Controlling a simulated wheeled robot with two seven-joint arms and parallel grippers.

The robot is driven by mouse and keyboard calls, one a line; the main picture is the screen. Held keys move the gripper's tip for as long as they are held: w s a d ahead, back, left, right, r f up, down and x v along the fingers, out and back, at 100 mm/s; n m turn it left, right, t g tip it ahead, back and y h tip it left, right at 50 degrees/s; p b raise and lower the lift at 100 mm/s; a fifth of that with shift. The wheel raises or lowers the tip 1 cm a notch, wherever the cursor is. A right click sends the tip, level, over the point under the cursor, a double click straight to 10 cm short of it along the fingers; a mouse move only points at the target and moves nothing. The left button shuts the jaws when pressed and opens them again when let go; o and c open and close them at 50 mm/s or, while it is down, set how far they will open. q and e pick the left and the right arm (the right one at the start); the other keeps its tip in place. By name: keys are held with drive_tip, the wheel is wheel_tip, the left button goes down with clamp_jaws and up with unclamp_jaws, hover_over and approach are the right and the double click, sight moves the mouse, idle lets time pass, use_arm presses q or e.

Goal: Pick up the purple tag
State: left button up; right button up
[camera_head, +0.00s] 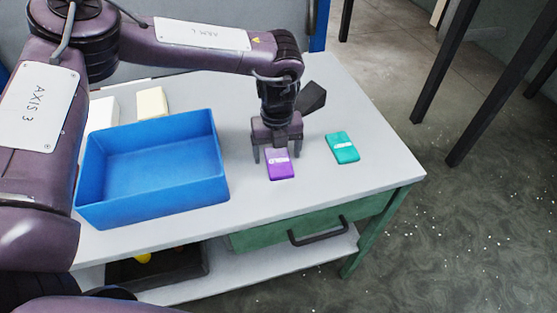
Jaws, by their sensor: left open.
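The purple tag (281,170) lies flat on the light grey table top, right of the blue bin. It has a white printed label. My left gripper (277,154) is over the far end of the tag, pointing down, with its fingers apart on either side of it. The gripper hides part of the tag's far end. I cannot tell whether the fingers touch it. My right gripper is not in view.
A teal tag (342,148) lies to the right. An empty blue bin (205,197) stands on the left, with a cream block (152,103) and a white block (103,113) behind it. A green drawer (270,236) is under the table (375,172). The table's front right is clear.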

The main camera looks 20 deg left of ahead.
use_arm(q)
drive_tip(key=c, duration=1.1)
drive_tip(key=shift+r, duration=0.15)
